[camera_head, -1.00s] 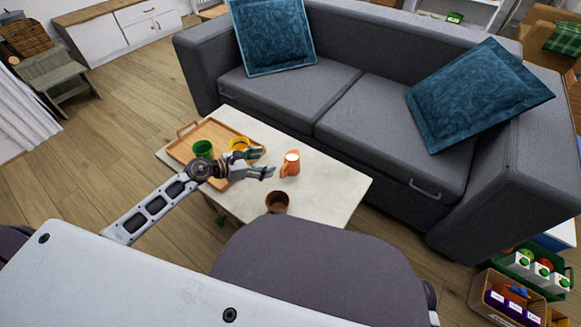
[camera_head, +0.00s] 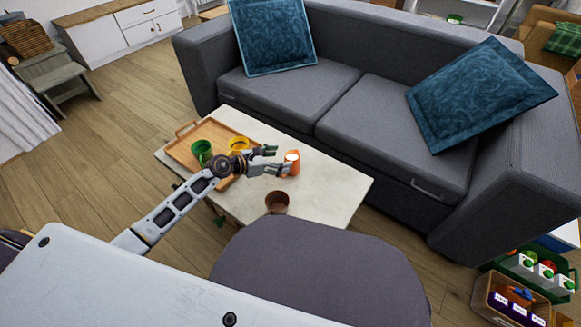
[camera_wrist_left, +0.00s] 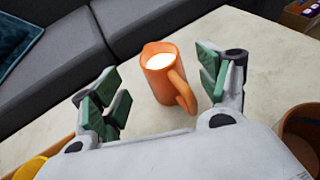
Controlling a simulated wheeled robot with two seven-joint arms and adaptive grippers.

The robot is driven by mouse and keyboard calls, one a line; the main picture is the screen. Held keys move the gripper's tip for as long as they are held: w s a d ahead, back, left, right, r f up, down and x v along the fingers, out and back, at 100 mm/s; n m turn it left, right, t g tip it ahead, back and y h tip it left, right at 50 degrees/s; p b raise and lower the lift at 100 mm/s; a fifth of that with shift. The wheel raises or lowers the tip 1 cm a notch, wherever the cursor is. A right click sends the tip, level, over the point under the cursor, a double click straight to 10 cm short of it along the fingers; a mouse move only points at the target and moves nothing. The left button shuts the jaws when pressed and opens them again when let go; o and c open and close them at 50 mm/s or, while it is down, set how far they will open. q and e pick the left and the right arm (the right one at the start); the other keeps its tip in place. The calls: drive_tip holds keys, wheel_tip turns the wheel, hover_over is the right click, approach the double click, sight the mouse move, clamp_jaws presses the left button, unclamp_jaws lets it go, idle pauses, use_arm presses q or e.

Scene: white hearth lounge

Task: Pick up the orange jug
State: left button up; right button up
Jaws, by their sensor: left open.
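The orange jug (camera_head: 293,162) stands upright on the pale coffee table, on the sofa side, with a white content or inside at its top. In the left wrist view the orange jug (camera_wrist_left: 163,72) is between and beyond the fingers, its handle toward the right finger. My left gripper (camera_head: 277,161) is open and reaches toward the jug from the left; its fingers (camera_wrist_left: 160,95) frame the jug in the wrist view. I cannot tell if a finger touches it. My right gripper is not in view.
On the coffee table (camera_head: 335,192), a brown cup (camera_head: 277,202) stands near the front edge. A wooden tray (camera_head: 187,152) holds a green cup (camera_head: 201,151) and a yellow cup (camera_head: 238,143). The grey sofa (camera_head: 375,110) stands close behind. The table's right end is clear.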

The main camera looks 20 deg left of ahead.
sight(290, 157)
use_arm(q)
drive_tip(key=shift+w+d, duration=0.1)
drive_tip(key=shift+w+d+f+b, duration=0.25)
drive_tip(key=shift+w+d+b, duration=0.1)
drive_tip(key=shift+w+d+f, duration=0.1)
drive_tip(key=shift+w+d, duration=0.1)
drive_tip(key=shift+w, duration=0.05)
drive_tip(key=shift+b+x, duration=0.55)
drive_tip(key=shift+x, duration=1.05)
